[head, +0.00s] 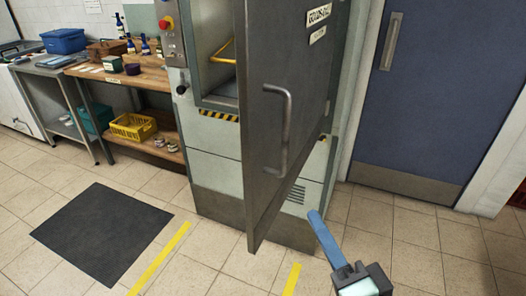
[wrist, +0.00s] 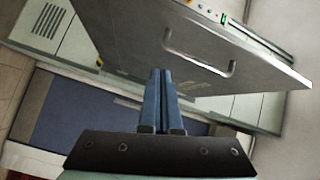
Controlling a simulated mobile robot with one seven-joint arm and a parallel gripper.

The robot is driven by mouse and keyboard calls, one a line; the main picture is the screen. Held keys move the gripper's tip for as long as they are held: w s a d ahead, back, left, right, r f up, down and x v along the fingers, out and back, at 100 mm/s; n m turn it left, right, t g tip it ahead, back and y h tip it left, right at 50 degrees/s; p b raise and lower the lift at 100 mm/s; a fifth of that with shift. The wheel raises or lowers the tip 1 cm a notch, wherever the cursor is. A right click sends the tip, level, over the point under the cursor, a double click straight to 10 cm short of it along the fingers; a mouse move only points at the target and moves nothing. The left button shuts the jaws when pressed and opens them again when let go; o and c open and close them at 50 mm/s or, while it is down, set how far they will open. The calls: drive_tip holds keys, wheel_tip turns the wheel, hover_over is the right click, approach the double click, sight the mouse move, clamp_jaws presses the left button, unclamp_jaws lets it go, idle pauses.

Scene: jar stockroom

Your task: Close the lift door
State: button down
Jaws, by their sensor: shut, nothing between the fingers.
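The lift door (head: 262,110) is a grey metal panel with a vertical bar handle (head: 284,130). It stands swung open from the pale lift housing (head: 215,160), and part of the opening shows to its left. My gripper (head: 314,215) is in the lower middle of the head view, to the right of the door, and its blue fingers are together and empty. In the wrist view the fingers (wrist: 161,75) point toward the door (wrist: 180,40), and the handle (wrist: 200,58) shows beyond their tips. The fingers appear apart from the handle.
A control panel with a red button (head: 166,23) is left of the lift opening. A wooden bench (head: 130,75) with bottles and crates stands at the left. A dark mat (head: 102,232) and yellow tape (head: 160,258) lie on the floor. A blue door (head: 425,100) is at the right.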

drive_tip(key=s+m+y+p, duration=0.1)
drive_tip(key=s+m+p, duration=0.1)
drive_tip(key=s+m, duration=0.1)
drive_tip(key=p, duration=0.2)
approach(259, 177)
drive_tip(key=w+d, duration=0.2)
drive_tip(key=w, duration=0.2)
drive_tip(key=a, duration=0.1)
drive_tip(key=w+a+p, duration=0.1)
drive_tip(key=a, duration=0.1)
drive_tip(key=shift+w+a+r, duration=0.1)
drive_tip(key=shift+r, duration=0.1)
drive_tip(key=shift+w+a+f, duration=0.1)
drive_tip(key=shift+w+a, duration=0.05)
drive_tip(key=shift+a, duration=0.3)
